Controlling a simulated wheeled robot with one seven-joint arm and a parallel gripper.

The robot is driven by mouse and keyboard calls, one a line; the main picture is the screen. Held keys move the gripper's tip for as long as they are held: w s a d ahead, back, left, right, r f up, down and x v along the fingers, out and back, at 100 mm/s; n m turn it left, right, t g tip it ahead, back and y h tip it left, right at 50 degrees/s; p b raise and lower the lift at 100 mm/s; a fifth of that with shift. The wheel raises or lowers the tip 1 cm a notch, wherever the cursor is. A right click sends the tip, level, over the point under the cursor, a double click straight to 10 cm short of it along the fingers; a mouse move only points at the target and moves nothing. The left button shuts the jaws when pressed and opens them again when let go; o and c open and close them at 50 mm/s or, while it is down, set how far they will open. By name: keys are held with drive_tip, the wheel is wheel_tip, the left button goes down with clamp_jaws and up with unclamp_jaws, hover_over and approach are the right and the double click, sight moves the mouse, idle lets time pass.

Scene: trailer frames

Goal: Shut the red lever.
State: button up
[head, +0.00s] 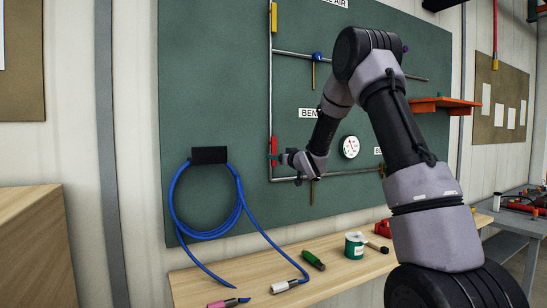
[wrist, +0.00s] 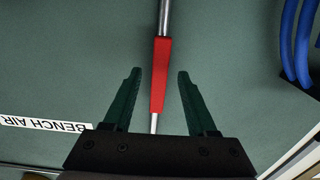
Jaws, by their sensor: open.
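The red lever (head: 274,145) is on the vertical pipe at the left of the green board. It points along the pipe, in line with it. In the wrist view the red lever (wrist: 160,85) lies between the two dark green fingers of my gripper (wrist: 159,73), with a gap visible on each side. My gripper is open. In the head view my gripper (head: 275,157) is at the lower part of the lever, and the wrist partly hides this spot. I cannot tell the depth between fingers and lever.
A blue hose (head: 175,205) hangs at the left, near the lever. A blue valve (head: 318,57), a yellow handle (head: 273,16) and a gauge (head: 350,147) are on the board. A wooden bench (head: 330,273) below holds a green can (head: 355,246) and tools.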

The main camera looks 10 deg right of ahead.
drive_tip(key=shift+x, duration=2.05)
clamp_jaws()
